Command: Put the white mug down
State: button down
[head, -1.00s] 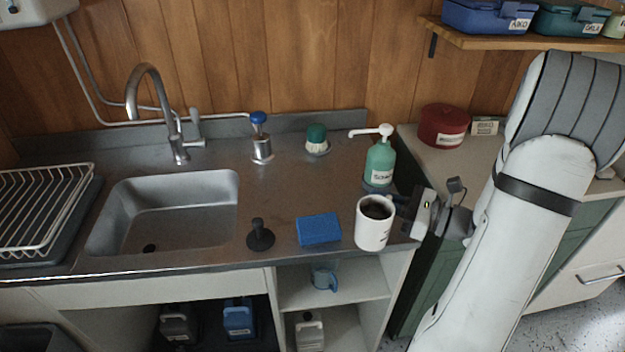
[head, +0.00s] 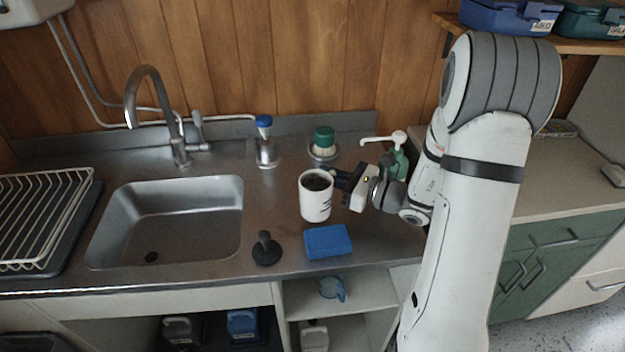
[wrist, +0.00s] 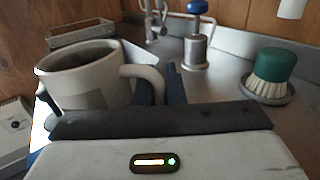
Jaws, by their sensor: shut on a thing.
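The white mug (head: 316,197) is upright and holds a dark liquid. In the head view it appears over the steel counter, behind the blue sponge. My gripper (head: 338,180) reaches it from the right and is shut on its handle side. In the wrist view the mug (wrist: 85,80) is at the left, with its handle at the dark jaws (wrist: 160,90). I cannot tell from these views whether its base touches the counter.
A blue sponge (head: 328,241) and a black stopper (head: 266,248) lie in front on the counter (head: 215,165). The sink (head: 170,215) is left. A green brush (head: 324,141), a blue-topped dispenser (head: 265,140) and a green soap bottle (head: 399,158) stand behind.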

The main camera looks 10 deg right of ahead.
aim_at(312, 182)
jog(key=x, duration=0.4)
jog(key=shift+f, duration=1.75)
jog(key=shift+f, duration=0.2)
jog(key=c, duration=1.5)
grip_release()
jog(key=shift+r, duration=0.1)
